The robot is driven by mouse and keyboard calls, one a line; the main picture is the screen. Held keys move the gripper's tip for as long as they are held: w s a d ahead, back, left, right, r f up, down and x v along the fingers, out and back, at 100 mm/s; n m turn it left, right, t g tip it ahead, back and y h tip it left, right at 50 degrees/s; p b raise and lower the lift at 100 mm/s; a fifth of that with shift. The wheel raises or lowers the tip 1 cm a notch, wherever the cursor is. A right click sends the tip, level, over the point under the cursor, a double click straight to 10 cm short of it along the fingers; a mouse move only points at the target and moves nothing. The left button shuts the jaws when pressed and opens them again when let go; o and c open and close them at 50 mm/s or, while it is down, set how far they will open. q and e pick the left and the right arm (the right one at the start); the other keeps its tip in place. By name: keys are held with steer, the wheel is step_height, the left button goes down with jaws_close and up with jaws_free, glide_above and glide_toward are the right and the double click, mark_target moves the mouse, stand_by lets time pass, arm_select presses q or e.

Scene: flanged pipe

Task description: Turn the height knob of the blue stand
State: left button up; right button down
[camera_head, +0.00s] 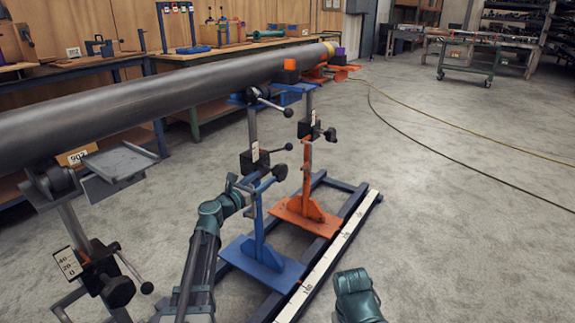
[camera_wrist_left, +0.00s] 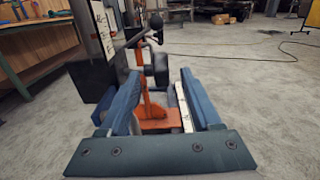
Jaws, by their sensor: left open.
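The blue stand (camera_head: 262,252) stands on the dark rail frame under the long pipe. Its black height knob (camera_head: 279,172) sticks out to the right of the black clamp block, below a lever handle. In the left wrist view the dark round knob (camera_wrist_left: 160,68) shows ahead, between the fingertips. My left gripper (camera_head: 250,184) is open, close beside the knob; its two blue fingers (camera_wrist_left: 160,82) stand apart with nothing gripped. I cannot tell whether they touch the knob. Part of my right arm shows at the bottom; its fingers are not visible.
The orange stand (camera_head: 305,200) is just behind the blue one, with its own knob (camera_head: 331,134). The grey pipe (camera_head: 150,92) runs overhead to the left. A lever handle (camera_wrist_left: 137,36) projects above the blue stand's knob. The floor at right is open.

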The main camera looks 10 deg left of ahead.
mark_target(280, 173)
arm_select(q)
steer(key=x, duration=1.3)
steer(key=shift+w+d, duration=0.1)
steer(key=shift+w, duration=0.2)
jaws_close()
